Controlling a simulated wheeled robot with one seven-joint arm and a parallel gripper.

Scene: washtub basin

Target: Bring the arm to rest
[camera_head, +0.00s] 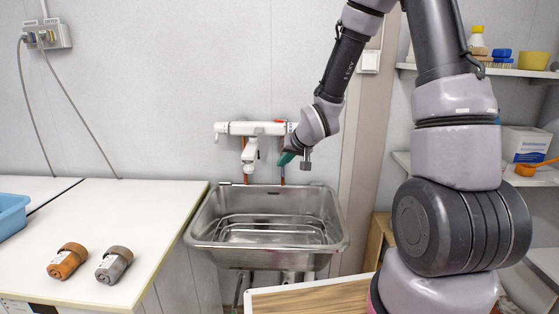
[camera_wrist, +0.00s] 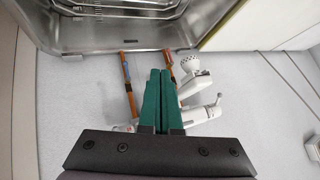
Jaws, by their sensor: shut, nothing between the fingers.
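My gripper (camera_head: 287,158) is in the air at the end of my arm, in front of the wall tap and above the back edge of the metal basin in the head view. In the wrist view its two green fingers (camera_wrist: 160,85) are together with nothing between them. The white wall tap (camera_head: 250,130) is behind and to the left of my gripper in the head view. It also shows beside the fingers in the wrist view (camera_wrist: 200,113). I cannot tell how far the fingers are from the tap. The metal basin (camera_head: 205,216) is below, with a wire rack inside.
A white counter (camera_head: 130,215) to the left holds an orange roll (camera_head: 67,262), a grey roll (camera_head: 114,265) and a blue tub (camera_head: 12,215). A wooden-topped surface (camera_head: 310,299) is in front of the basin. Shelves (camera_head: 520,72) with bottles and boxes stand at right.

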